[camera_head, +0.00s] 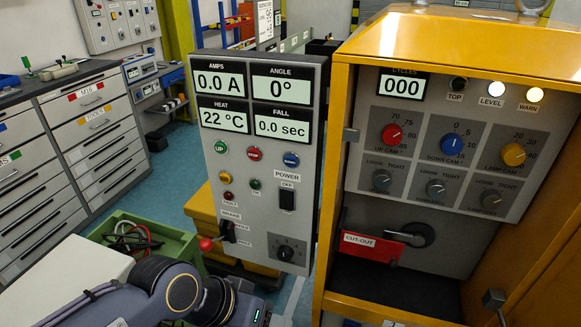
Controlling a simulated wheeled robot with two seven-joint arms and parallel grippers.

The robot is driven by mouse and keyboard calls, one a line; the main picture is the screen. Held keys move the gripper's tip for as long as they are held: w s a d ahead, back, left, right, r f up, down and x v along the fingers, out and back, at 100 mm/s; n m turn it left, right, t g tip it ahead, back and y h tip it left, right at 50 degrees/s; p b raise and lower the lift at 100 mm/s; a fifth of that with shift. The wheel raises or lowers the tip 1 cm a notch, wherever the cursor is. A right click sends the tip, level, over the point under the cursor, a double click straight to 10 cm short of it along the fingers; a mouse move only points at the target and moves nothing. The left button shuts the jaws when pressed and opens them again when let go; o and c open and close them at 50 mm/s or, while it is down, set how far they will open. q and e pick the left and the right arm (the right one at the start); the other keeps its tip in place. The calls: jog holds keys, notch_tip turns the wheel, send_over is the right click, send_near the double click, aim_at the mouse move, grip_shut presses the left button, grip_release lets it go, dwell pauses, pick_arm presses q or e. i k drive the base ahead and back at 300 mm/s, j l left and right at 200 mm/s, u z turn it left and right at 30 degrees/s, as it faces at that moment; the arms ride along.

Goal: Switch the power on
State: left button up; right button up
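The power switch (287,197) is a black rocker on the grey control panel (247,167), under a POWER label. The small tag just above the rocker is too small to read for certain, and I cannot tell which way the rocker is pressed. The panel's displays are lit and read 0.0 A, 0°, 22 °C and 0.0 sec. My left arm crosses the bottom left, below the panel and apart from the switch. Its fingers do not show. My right gripper does not show either.
A red-knobbed lever (216,240) sticks out at the panel's lower left. A rotary knob (286,253) sits below the switch. The yellow cabinet (440,45) stands close on the right, with dials and a red CUT-OUT tag (372,246). A green crate (150,237) stands left.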

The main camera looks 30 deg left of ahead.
aim_at(286, 197)
jog(key=u, duration=1.25)
jog(key=k+j, duration=0.15)
jog(key=i+l, duration=0.15)
